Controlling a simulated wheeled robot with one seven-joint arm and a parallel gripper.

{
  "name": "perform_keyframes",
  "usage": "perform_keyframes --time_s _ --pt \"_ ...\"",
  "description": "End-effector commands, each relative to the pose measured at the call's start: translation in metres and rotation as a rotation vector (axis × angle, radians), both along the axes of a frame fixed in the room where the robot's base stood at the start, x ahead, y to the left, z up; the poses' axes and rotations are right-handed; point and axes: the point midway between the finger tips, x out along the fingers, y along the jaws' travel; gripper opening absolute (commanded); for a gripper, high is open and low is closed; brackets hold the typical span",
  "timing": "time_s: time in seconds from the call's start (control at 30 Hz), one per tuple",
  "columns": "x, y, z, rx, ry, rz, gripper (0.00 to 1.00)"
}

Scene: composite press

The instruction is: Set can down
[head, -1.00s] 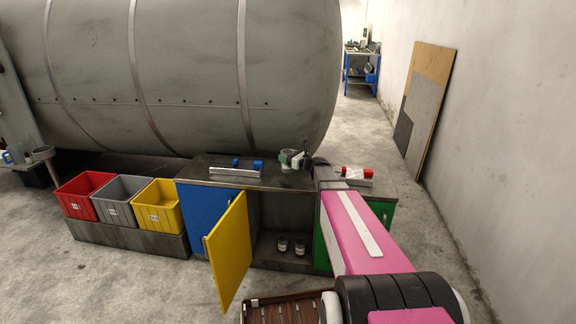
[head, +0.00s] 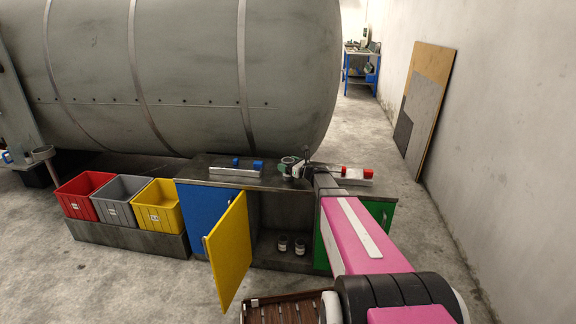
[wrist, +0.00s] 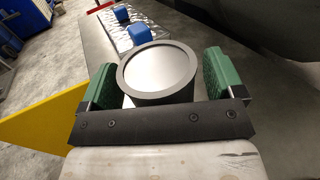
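A round grey can with a flat, rimmed top stands upright between my green finger pads in the wrist view (wrist: 158,70). In the head view, my gripper (head: 293,168) and the can are low over the dark worktop (head: 214,175) of the cabinet, between the blue and red fixtures. I cannot tell whether the can's base touches the worktop.
A metal fixture with blue blocks (head: 248,171) lies left of the can, and one with red blocks (head: 352,178) lies right. Below, the yellow door (head: 231,250) is open; two cans (head: 291,246) stand inside. Red, grey and yellow bins (head: 158,208) stand left. A large grey cylinder rises behind.

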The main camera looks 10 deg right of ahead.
Motion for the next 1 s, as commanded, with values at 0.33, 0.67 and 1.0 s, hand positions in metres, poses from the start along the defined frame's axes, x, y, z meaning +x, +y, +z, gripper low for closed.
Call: perform_keyframes --time_s 0.33,0.67,1.0 --pt "-0.004 -0.004 0.003 -0.001 -0.001 -0.001 0.87" --pt "-0.049 -0.044 0.003 0.0 0.0 -0.003 0.87" --pt "-0.084 -0.077 0.003 -0.001 -0.001 -0.001 0.87"
